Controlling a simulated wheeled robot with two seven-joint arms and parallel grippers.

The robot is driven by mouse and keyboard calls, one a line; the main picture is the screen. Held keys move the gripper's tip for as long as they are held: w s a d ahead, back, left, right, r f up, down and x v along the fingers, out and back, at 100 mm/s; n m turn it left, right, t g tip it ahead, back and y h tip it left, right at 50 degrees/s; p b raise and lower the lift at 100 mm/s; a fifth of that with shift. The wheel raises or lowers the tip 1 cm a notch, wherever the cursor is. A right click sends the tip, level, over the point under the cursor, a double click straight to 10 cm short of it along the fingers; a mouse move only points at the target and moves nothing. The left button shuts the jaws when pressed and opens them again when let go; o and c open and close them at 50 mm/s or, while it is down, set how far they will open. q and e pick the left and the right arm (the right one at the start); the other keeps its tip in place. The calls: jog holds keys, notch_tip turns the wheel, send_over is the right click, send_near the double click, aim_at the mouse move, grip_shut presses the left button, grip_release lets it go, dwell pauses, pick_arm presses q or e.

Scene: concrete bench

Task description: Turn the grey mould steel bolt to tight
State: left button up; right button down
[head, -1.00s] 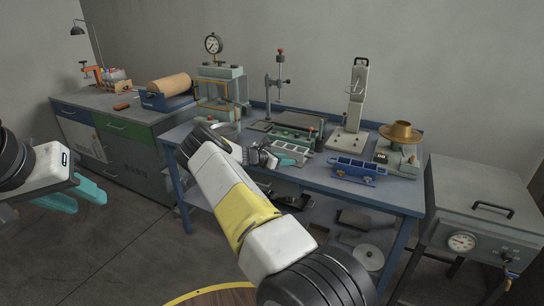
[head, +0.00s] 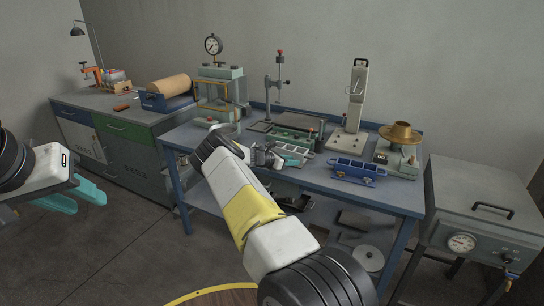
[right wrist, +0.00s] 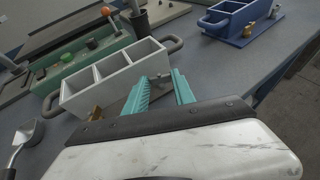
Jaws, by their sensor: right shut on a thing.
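The grey mould (right wrist: 112,76), a three-compartment box with a grey handle, lies on the bench in the right wrist view. It also shows in the head view (head: 293,152), partly behind my right gripper (head: 289,161). In the right wrist view my right gripper's teal fingers (right wrist: 163,85) reach the near right end of the mould, closed on a small part there. That part looks like the steel bolt, but the fingers mostly hide it. A brass piece (right wrist: 96,113) sits at the mould's near left corner. My left gripper (head: 82,196) is open and empty, away from the bench.
A blue mould (head: 357,170) stands to the right on the bench (head: 320,180). A green fixture (right wrist: 85,60) lies just behind the grey mould. A metal scoop (right wrist: 24,138) lies at the left. Bare benchtop separates the two moulds.

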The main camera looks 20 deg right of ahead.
jog(key=shift+w+m+g, duration=0.2)
jog(key=shift+m+g, duration=0.5)
jog(key=shift+g, duration=0.1)
jog(key=c, duration=1.3)
grip_release()
jog(key=shift+a, duration=0.1)
jog(key=v, duration=0.7)
jog(key=shift+s+a+r, duration=0.1)
jog(key=shift+a, duration=0.25)
